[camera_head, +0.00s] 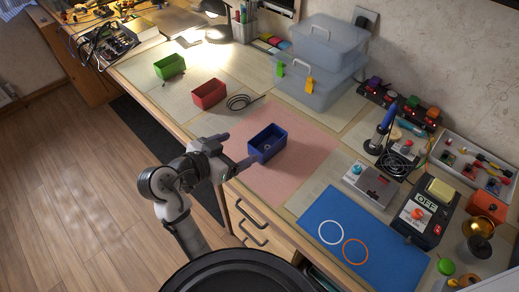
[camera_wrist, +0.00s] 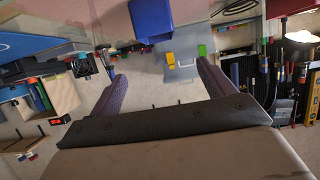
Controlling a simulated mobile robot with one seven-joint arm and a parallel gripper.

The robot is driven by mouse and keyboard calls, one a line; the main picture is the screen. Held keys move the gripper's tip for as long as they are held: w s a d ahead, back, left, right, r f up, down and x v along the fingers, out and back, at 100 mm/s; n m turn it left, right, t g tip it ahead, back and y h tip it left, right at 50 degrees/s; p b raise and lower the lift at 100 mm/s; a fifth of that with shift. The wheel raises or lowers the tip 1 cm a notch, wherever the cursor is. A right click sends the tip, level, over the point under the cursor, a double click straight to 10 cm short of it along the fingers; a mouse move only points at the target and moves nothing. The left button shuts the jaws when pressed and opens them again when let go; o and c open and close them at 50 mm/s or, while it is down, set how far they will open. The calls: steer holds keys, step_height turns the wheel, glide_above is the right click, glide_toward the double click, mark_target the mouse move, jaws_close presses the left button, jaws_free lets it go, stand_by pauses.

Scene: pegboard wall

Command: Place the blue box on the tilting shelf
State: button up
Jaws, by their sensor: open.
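The blue box (camera_head: 267,143) is a small open-topped bin standing upright on the pink mat (camera_head: 300,172). Something small and pale shows inside it. The blue box is also at the top of the wrist view (camera_wrist: 152,20), beyond the fingertips. My gripper (camera_head: 241,148) is open and just left of the box, with one finger close to the box's near left side. In the wrist view my gripper (camera_wrist: 161,70) has its two fingers spread wide with nothing between them. Whether a finger touches the box I cannot tell. I cannot make out the tilting shelf in either view.
A red bin (camera_head: 208,94) and a green bin (camera_head: 169,67) stand farther back left. A black cable (camera_head: 240,101) lies behind the blue box. Clear lidded containers (camera_head: 312,70) stand at the back. A soldering iron (camera_head: 382,130) and a blue mat (camera_head: 350,235) are to the right.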

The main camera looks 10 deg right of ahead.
steer(key=p, duration=0.1)
glide_toward(279, 133)
steer(key=shift+p+x, duration=0.95)
steer(key=shift+x, duration=1.3)
steer(key=shift+f, duration=0.1)
steer(key=shift+c, duration=0.3)
steer(key=shift+s, duration=0.1)
steer(key=c, duration=1.1)
